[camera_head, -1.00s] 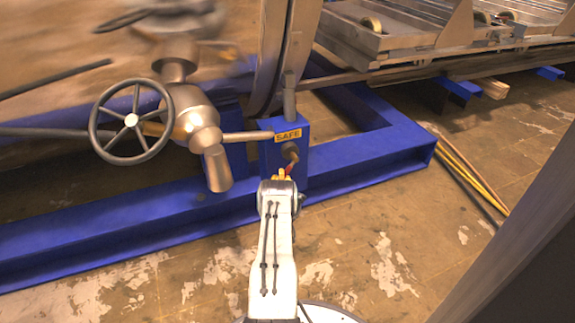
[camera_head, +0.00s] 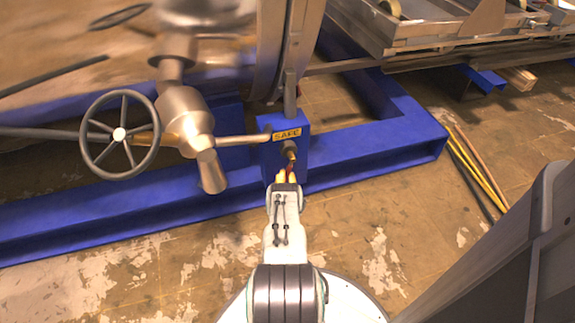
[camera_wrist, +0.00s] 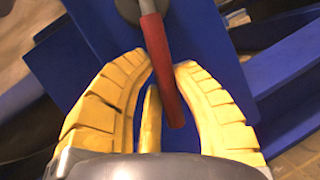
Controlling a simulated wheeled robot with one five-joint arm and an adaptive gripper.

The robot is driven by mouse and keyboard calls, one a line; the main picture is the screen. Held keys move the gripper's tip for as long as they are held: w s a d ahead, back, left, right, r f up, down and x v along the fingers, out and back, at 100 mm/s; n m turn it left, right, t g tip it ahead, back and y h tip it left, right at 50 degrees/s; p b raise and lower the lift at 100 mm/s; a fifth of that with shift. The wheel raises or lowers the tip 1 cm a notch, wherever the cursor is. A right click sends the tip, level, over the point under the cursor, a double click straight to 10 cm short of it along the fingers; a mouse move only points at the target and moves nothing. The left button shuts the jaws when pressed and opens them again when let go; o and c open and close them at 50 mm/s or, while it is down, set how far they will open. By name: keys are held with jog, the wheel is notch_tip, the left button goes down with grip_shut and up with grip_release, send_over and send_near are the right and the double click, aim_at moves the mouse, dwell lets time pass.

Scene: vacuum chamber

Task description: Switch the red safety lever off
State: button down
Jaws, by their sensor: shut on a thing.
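The red safety lever (camera_wrist: 163,70) hangs from a metal pivot on a blue box (camera_head: 300,165) with a yellow SAFE label (camera_head: 287,134). In the head view my gripper (camera_head: 284,178) is at the lever, below the pivot (camera_head: 290,151), and mostly hides the red part. The gripper is shut on the lever.
A grey handwheel (camera_head: 119,134) and a metal valve body (camera_head: 184,112) stand to the left. A blue frame beam (camera_head: 120,208) runs below the box. Yellow rods (camera_head: 470,165) lie on the floor at right. The floor in front of the beam is mostly open.

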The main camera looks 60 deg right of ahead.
jog(key=shift+s+d+f+p, duration=0.15)
jog(key=shift+s+p, duration=0.1)
jog(key=shift+p, duration=0.25)
jog(key=c, duration=0.9)
grip_release()
jog(key=shift+c, duration=0.2)
jog(key=shift+w, duration=0.1)
